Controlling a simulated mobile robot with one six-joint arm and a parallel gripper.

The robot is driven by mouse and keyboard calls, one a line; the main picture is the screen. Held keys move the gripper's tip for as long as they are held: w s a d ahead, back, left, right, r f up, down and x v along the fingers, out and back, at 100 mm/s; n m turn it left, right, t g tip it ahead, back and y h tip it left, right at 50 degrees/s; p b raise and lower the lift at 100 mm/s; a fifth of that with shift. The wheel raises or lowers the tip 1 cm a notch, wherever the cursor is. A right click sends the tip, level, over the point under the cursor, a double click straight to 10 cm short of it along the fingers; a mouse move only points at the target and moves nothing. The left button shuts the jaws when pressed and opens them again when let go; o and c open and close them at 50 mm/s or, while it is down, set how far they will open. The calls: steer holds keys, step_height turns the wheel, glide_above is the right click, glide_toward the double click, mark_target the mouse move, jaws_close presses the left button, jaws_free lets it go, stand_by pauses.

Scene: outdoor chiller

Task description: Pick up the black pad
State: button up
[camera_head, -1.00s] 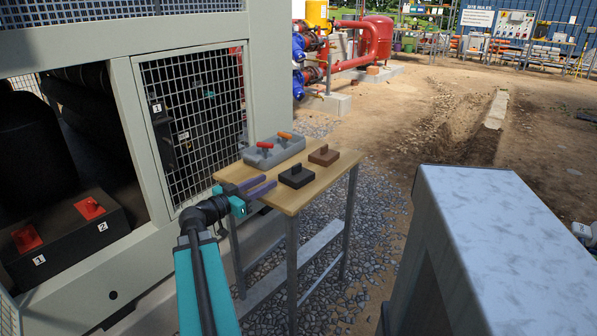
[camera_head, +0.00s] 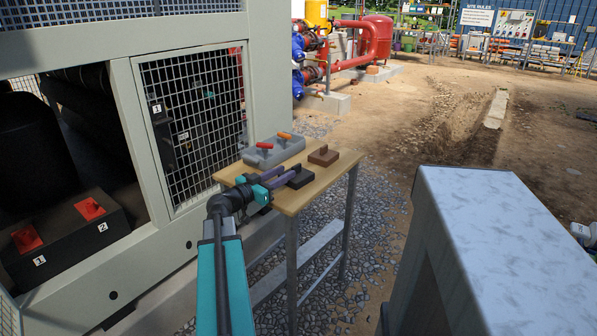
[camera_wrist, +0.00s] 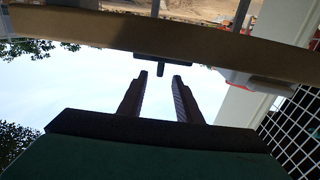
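The black pad (camera_head: 301,181) lies on the wooden table (camera_head: 324,178), partly hidden behind my gripper (camera_head: 289,174) in the head view. It has a raised handle on top. My gripper is open, its two purple fingers apart and at the pad's left side. In the wrist view, the pad (camera_wrist: 163,56) shows edge-on along the table, and its handle lies between and just beyond the open fingertips (camera_wrist: 160,76). I cannot tell whether the fingers touch the handle.
A brown pad (camera_head: 323,157) lies behind the black one. A grey block (camera_head: 274,153) with a red and an orange handle stands at the table's back left. The chiller's mesh panel (camera_head: 195,125) is close on the left. A grey-topped cabinet (camera_head: 490,215) stands at the right.

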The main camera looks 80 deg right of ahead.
mark_target(292, 168)
steer(key=shift+x, duration=2.55)
steer(key=shift+s+r, duration=0.1)
jaws_close()
